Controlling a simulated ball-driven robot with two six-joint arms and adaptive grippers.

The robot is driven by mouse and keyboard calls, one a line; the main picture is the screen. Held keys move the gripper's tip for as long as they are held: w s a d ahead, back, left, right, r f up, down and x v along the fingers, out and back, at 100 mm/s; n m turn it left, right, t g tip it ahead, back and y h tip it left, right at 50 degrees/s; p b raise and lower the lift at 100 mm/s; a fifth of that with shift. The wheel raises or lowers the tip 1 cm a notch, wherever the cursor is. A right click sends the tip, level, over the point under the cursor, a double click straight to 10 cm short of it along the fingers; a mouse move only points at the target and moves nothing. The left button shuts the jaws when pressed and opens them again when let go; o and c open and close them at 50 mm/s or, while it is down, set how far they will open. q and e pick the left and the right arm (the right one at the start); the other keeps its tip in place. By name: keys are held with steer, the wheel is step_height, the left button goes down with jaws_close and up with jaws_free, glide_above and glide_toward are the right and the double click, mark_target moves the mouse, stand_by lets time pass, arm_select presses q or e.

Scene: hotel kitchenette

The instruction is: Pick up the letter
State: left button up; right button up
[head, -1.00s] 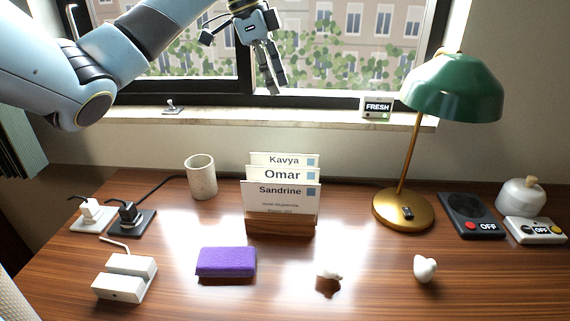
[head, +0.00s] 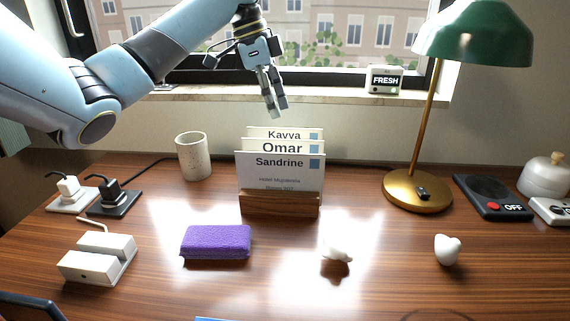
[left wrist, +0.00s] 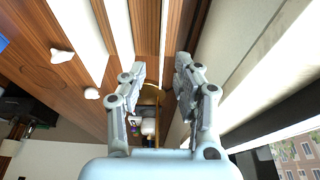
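Three white letters stand upright, one behind another, in a wooden holder (head: 279,204) on the desk. The front one reads Sandrine (head: 281,175), the middle one Omar (head: 283,148), the back one Kavya (head: 284,133). My left gripper (head: 274,108) hangs fingers-down above the back of the letters in the head view, touching none of them. In the left wrist view its two fingers (left wrist: 158,68) are apart with nothing between them. Pale upright strips at the top left there may be the letters. My right gripper is not in view.
A stone-coloured cup (head: 194,157) stands left of the holder and a green lamp (head: 417,190) right. A purple block (head: 216,242) and two small white lumps (head: 337,250) (head: 447,249) lie in front. A FRESH box (head: 384,80) sits on the windowsill behind.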

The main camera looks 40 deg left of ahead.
arm_select(q)
steer(key=b+x, duration=0.2)
steer(key=x, duration=0.8)
steer(key=shift+w+f, duration=0.2)
steer(key=shift+r, duration=0.1)
jaws_close()
